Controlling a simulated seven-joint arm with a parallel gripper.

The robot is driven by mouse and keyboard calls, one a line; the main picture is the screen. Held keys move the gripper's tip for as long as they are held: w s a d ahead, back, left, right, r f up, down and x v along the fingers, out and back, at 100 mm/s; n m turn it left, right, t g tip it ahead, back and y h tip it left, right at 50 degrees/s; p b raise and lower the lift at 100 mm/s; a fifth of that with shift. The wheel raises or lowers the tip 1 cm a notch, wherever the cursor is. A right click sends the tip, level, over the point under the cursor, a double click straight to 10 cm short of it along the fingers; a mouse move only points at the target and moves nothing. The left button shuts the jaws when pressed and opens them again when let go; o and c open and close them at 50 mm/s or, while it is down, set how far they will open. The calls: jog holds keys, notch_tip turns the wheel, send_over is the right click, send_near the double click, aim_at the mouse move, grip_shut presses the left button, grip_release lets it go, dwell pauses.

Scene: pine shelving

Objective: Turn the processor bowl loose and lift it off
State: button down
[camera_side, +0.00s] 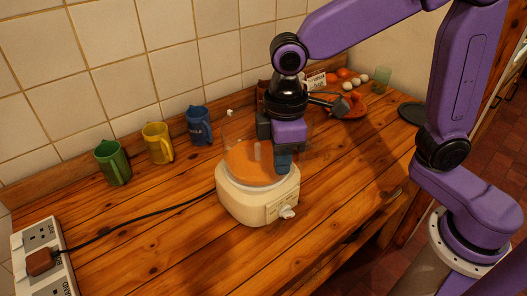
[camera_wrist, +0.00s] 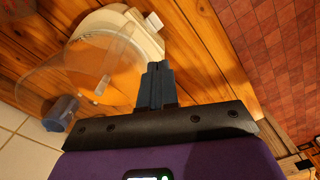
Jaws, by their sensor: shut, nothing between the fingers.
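The clear processor bowl (camera_side: 238,135) sits on the cream processor base (camera_side: 258,204) on the wooden counter, with orange contents visible through its wall. In the wrist view the bowl (camera_wrist: 45,85) is at upper left, with part of the base (camera_wrist: 130,27) behind it. My gripper (camera_side: 283,168) is shut and empty, pointing down at the right side of the bowl. In the wrist view its fingers (camera_wrist: 155,72) are together, just right of the bowl. I cannot tell whether they touch the bowl wall. My gripper hides part of the bowl's right side.
A green mug (camera_side: 112,163), a yellow mug (camera_side: 158,143) and a blue mug (camera_side: 199,126) stand along the tiled wall. A socket strip (camera_side: 42,240) with a black cord is at left. The front counter is clear.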

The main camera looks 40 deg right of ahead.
jog(key=shift+s+d, duration=0.1)
jog(key=shift+d, duration=1)
dwell(1.0)
jog(key=shift+d, duration=1.15)
dwell(1.0)
jog(key=shift+r, duration=0.1)
jog(key=shift+r, duration=2.4)
jog(key=s+d+f, duration=0.3)
jog(key=s+d, duration=0.3)
jog(key=s, duration=0.1)
jog(key=s+d+f, duration=0.4)
jog(key=s+d, duration=0.2)
jog(key=s, duration=0.2)
jog(key=shift+d+n, duration=0.2)
jog(key=shift+n, duration=0.1)
